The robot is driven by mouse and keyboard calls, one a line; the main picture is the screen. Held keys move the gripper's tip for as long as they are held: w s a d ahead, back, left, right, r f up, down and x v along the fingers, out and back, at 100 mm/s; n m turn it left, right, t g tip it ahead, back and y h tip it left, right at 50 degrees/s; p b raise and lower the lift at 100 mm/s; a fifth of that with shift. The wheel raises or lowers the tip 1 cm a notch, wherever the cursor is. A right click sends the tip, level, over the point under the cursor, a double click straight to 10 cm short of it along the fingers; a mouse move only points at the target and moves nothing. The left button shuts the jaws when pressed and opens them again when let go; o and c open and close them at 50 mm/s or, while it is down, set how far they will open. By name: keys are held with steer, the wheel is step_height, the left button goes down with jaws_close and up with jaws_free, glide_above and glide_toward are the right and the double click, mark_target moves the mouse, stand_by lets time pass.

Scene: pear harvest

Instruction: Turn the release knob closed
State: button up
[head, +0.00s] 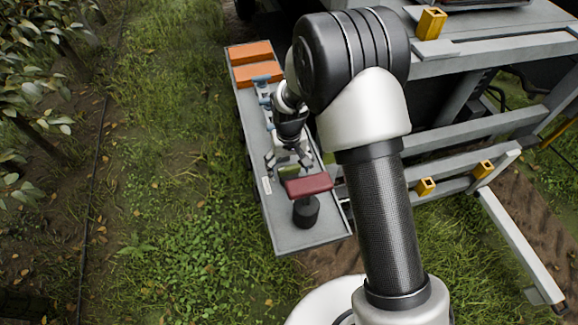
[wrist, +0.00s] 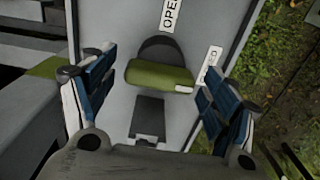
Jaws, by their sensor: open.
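The release knob (wrist: 160,74) is a green bar on a dark round base, set on a grey panel (wrist: 115,115) in the wrist view. The bar lies roughly across the picture, with a small white mark at its right end. An OPEN label (wrist: 169,14) is above it, and a partly hidden label (wrist: 211,63), seemingly CLOSED, is to its right. My gripper (wrist: 153,82) is open, with one finger on each side of the knob and gaps between. In the head view my gripper (head: 288,160) is over the tray, and I cannot make out the green knob.
A red-handled piece with a black round base (head: 306,212) stands at the near end of the grey tray (head: 285,228). Orange blocks (head: 250,52) lie at the far end. A grey frame (head: 465,147) stands at right; grass is at left.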

mark_target(289, 167)
step_height(289, 167, up, 12)
stand_by(0.7)
stand_by(0.4)
